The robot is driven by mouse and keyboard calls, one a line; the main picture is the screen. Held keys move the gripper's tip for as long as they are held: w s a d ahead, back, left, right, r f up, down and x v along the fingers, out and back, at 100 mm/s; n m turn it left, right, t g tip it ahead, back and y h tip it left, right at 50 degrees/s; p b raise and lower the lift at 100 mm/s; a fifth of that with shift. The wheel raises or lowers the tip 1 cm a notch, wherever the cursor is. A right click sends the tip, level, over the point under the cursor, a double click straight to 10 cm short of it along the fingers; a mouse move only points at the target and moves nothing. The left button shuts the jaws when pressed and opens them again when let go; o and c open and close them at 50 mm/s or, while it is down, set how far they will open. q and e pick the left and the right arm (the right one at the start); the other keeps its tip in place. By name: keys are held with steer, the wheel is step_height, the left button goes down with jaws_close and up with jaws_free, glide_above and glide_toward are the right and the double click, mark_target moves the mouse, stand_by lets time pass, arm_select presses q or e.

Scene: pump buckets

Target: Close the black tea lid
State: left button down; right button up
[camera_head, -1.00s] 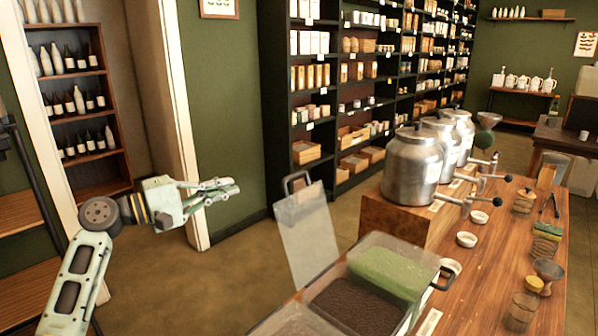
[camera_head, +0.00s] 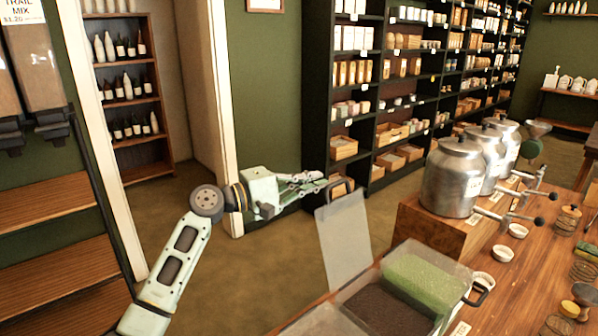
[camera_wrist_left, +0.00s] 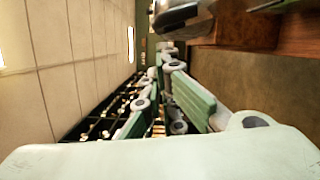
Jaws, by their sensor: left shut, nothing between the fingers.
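The clear lid (camera_head: 343,240) stands open, raised nearly upright at the left edge of the bins. Its dark handle is at the top, partly hidden by my gripper. The black tea bin (camera_head: 388,313) holds dark loose tea and is uncovered. My left gripper (camera_head: 322,182) is shut and empty, with its fingertips by the top edge of the lid. I cannot tell whether they touch it. The closed fingers also show in the left wrist view (camera_wrist_left: 166,52), where I cannot make out the lid. My right gripper is out of view.
A bin of green contents (camera_head: 425,279) sits behind the black tea on the wooden counter (camera_head: 535,285). Metal canisters (camera_head: 452,180) with taps stand on a wooden block at the right. Shelves (camera_head: 345,90) line the back. The floor left of the lid is clear.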

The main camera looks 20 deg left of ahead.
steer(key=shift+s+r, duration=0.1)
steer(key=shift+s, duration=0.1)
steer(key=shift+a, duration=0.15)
